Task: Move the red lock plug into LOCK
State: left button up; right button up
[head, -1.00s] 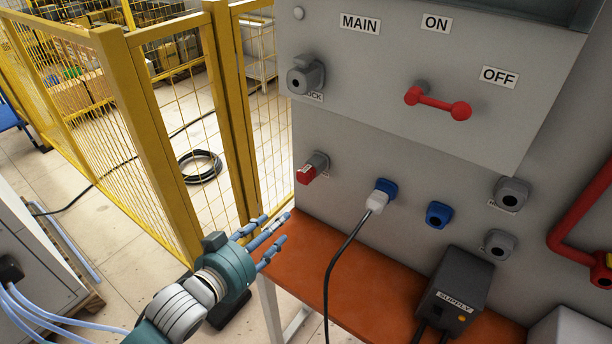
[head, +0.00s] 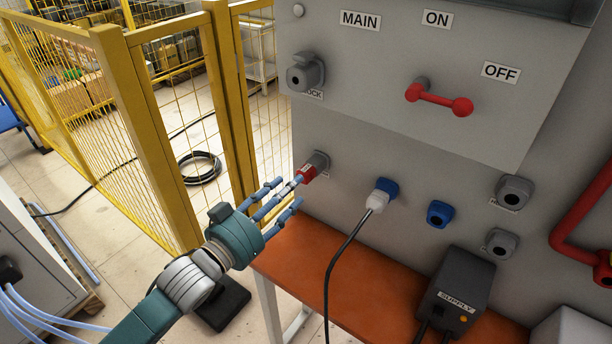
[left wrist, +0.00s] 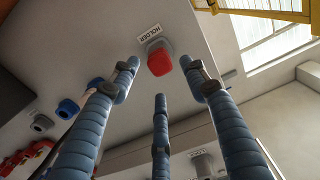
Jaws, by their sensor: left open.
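The red lock plug (head: 307,174) sits in a grey holder socket (head: 319,160) on the lower part of the grey panel. In the left wrist view the red plug (left wrist: 159,62) shows face-on below the HOLDER label, just beyond the fingertips. The LOCK socket (head: 302,76) is higher on the panel, with its label partly hidden; it looks empty. My left gripper (head: 290,189) is open and empty, its fingers pointing at the plug from the lower left. In the head view one fingertip overlaps the plug's edge; I cannot tell contact. My right gripper is not in view.
A white plug (head: 377,201) with a black cable sits in a blue socket right of the red plug. A red switch handle (head: 438,99) sticks out above. An orange table (head: 350,285) lies below. A yellow mesh fence (head: 150,130) stands at the left.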

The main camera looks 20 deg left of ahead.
pick_arm(q)
jog(key=shift+p+x, duration=0.3)
jog(key=shift+x, duration=2.6)
jog(key=shift+p, duration=0.55)
grip_shut()
jog(key=shift+s, duration=0.1)
jog(key=shift+p+v, duration=0.9)
jog(key=shift+v, duration=2.05)
